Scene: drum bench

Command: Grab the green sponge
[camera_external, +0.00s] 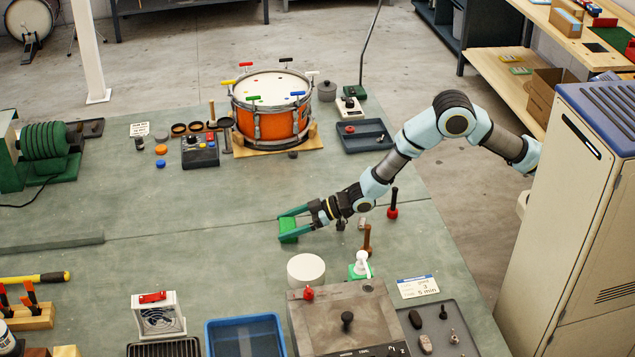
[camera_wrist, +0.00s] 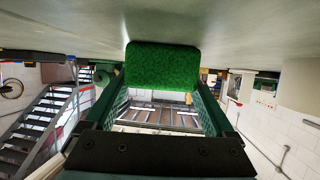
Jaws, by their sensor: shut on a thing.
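The green sponge (camera_external: 288,229) is a small bright green block on the grey-green bench top, left of my arm's end in the external view. My gripper (camera_external: 287,226) reaches it from the right, with its two green fingers on either side of the sponge. In the wrist view the sponge (camera_wrist: 161,66) fills the space between the fingertips of my gripper (camera_wrist: 160,82), and the fingers are shut on it. The bench surface lies right along it in that view. I cannot tell whether the sponge still touches the bench.
An orange drum (camera_external: 270,118) stands at the back of the bench. A red-based peg (camera_external: 392,206) and a brown peg (camera_external: 367,240) stand near my arm. A white round block (camera_external: 306,270) and a blue tray (camera_external: 245,338) are in front. The bench left of the sponge is clear.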

